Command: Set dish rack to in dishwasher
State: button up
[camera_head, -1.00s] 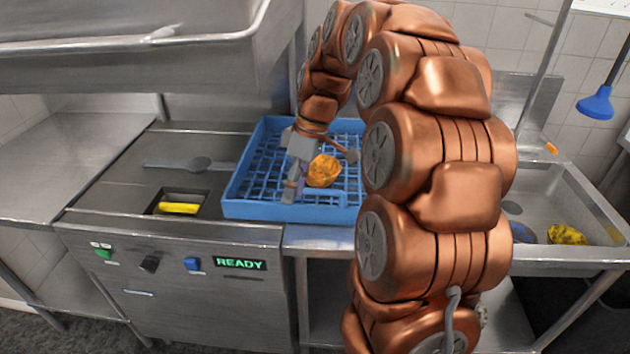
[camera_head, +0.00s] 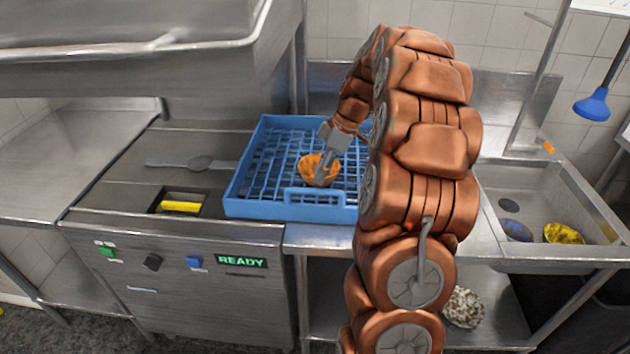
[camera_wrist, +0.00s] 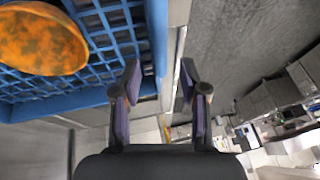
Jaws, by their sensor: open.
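The blue dish rack (camera_head: 262,208) straddles the right edge of the dishwasher (camera_head: 180,255) and the steel counter beside it. An orange bowl (camera_head: 313,166) sits in the rack; it also shows at the upper left of the wrist view (camera_wrist: 42,42). My gripper (camera_head: 326,176) is over the rack beside the bowl in the head view, and my arm hides the rack's right side. In the wrist view my gripper (camera_wrist: 160,85) is open with nothing between its fingers. The rack's blue rim (camera_wrist: 75,103) lies left of the fingers, close to the left one.
The dishwasher hood (camera_head: 130,50) is raised above the machine, whose display reads READY. A yellow item (camera_head: 180,207) lies in the machine's opening. A sink (camera_head: 540,180) at right holds a yellow bowl (camera_head: 563,233) and a blue one. A steel counter (camera_head: 50,170) at left is clear.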

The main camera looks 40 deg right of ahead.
aim_at(313, 189)
jog(key=shift+p+x, duration=0.6)
jog(key=shift+x, duration=1.45)
grip_shut()
